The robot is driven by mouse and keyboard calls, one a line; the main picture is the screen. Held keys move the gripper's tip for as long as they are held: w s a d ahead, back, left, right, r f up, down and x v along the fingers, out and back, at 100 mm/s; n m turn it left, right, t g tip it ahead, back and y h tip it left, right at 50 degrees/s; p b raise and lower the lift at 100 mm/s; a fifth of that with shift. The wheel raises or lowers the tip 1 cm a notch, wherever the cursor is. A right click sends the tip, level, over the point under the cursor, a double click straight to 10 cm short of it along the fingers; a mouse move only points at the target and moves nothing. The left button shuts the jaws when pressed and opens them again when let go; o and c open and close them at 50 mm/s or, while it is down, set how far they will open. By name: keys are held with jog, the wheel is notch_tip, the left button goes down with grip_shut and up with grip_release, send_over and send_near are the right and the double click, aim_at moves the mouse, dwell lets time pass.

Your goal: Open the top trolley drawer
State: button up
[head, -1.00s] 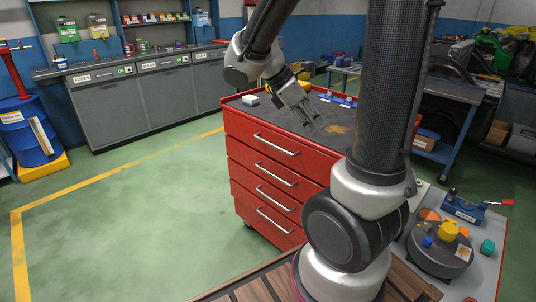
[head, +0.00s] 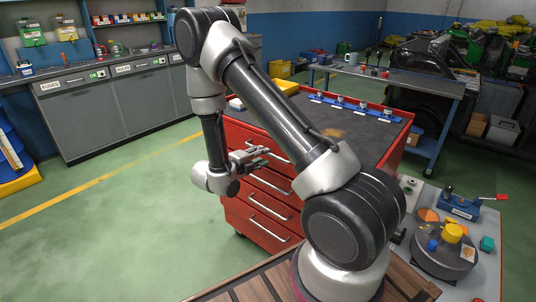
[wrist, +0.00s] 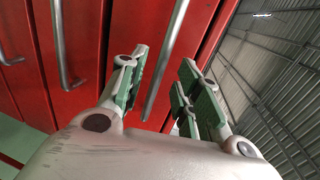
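The red trolley (head: 312,179) has several stacked drawers with silver bar handles. The top drawer (head: 240,131) is shut, flush with the front. Its handle (head: 280,152) is partly behind my gripper in the head view. My gripper (head: 264,152) is in front of the top drawer, with fingers pointing at the trolley. In the wrist view my gripper (wrist: 162,72) is open, and the top handle (wrist: 167,55) shows in the gap between its green-padded fingers. I cannot tell whether the fingers touch the handle.
Lower drawer handles (head: 268,228) stick out below. The trolley's dark top (head: 345,118) carries a blue rack (head: 352,106) at its back edge. A bench (head: 490,215) with a round fixture stands at right. Green floor (head: 120,230) is free at left, in front of the drawers.

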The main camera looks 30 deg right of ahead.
jog(key=shift+x, duration=2.25)
grip_shut()
